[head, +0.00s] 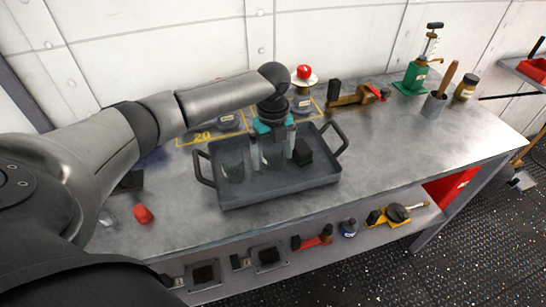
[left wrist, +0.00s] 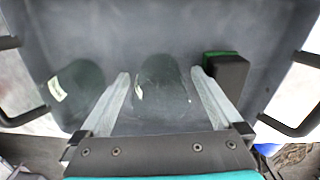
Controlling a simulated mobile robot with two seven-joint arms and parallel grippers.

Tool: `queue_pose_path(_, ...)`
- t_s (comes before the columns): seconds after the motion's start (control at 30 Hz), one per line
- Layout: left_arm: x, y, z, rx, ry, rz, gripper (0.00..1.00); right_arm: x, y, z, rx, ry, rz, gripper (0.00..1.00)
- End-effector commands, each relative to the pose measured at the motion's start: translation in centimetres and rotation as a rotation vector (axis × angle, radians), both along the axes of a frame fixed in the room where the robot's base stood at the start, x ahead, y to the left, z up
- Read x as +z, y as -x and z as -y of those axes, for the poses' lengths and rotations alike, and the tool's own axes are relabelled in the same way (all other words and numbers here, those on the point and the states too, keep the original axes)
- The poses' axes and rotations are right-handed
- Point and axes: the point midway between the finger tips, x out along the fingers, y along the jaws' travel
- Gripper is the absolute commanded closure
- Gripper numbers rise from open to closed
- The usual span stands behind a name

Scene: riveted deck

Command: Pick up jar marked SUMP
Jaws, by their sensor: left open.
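A grey tray with two black handles (head: 265,197) stands on the metal bench. Two dark, see-through glass jars are in it. One jar (left wrist: 162,90) lies between my fingers in the left wrist view; the other jar (left wrist: 78,95) is to its left, and also shows in the head view (head: 232,168). Each has a small pale label; I cannot read either, so I cannot tell which is marked SUMP. My left gripper (head: 272,160) points down into the tray. It is open, with its fingers (left wrist: 162,78) on both sides of the middle jar. My right gripper is out of view.
A black and green block (left wrist: 228,72) sits in the tray, just right of the fingers. Behind the tray are a red knob on a plate (head: 304,73) and a brass tool (head: 355,97). A red piece (head: 143,214) lies at the bench's left.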

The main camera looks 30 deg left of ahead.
Motion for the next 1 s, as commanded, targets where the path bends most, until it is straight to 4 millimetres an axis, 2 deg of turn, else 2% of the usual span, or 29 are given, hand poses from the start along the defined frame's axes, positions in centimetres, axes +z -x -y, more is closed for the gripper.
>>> queue_pose_path(0.17, 0.03, 0.00, 0.00, 0.000, 0.000, 0.000, 0.01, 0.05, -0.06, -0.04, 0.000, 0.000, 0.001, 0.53)
queue_pose_path(0.9, 0.05, 0.02, -0.02, 0.000, -0.001, -0.001, 0.84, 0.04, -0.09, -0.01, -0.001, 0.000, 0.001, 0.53)
queue_pose_path(1.0, 0.06, 0.01, -0.03, 0.000, -0.001, -0.001, 0.93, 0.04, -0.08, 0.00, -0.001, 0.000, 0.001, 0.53)
